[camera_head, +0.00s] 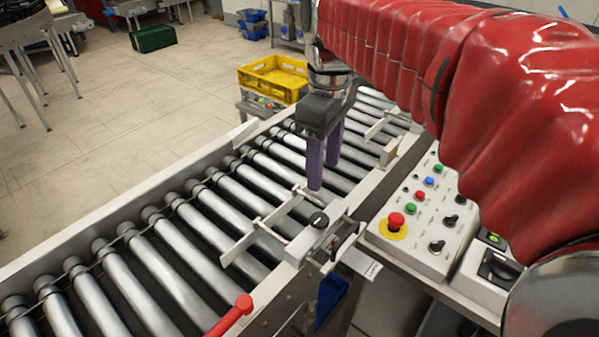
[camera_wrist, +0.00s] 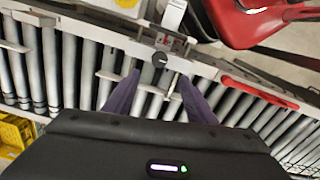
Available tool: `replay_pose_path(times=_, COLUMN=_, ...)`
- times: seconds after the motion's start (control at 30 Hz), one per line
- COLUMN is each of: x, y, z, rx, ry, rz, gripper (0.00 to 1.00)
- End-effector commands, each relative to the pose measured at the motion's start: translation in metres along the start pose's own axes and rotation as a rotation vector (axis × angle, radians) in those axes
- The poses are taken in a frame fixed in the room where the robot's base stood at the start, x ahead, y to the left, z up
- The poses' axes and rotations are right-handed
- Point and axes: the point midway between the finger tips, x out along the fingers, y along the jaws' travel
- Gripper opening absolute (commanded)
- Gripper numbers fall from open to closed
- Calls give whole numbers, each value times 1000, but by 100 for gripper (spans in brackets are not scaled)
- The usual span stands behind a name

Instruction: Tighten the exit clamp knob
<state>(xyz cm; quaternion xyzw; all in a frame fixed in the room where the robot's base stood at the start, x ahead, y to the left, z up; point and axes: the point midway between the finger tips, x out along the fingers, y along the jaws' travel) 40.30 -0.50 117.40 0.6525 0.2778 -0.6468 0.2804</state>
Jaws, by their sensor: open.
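The clamp knob is a small round black knob (camera_head: 319,220) on top of a grey clamp block (camera_head: 308,243) at the near rail of the roller conveyor. It also shows in the wrist view (camera_wrist: 159,59), ahead of and between my fingers. My gripper (camera_head: 322,170) has purple fingers pointing down over the rollers, just behind the knob in the head view. In the wrist view my gripper (camera_wrist: 160,85) has its fingers spread wide with nothing between them. The fingers look apart from the knob; their exact height above it is hard to tell.
The control panel (camera_head: 418,225) with buttons and a red emergency stop (camera_head: 396,221) stands right of the conveyor. A second clamp (camera_head: 388,150) lies farther along. A yellow crate (camera_head: 273,78) stands behind.

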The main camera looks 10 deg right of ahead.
Motion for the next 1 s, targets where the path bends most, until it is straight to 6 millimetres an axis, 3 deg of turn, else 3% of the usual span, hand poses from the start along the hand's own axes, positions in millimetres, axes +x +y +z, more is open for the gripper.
replay_pose_path(times=0.57, x=7, y=1, z=-1, rx=-16, ry=-7, rz=-8, gripper=51)
replay_pose_path(times=1.0, x=67, y=1, z=0, rx=-15, ry=-9, rz=-10, gripper=51)
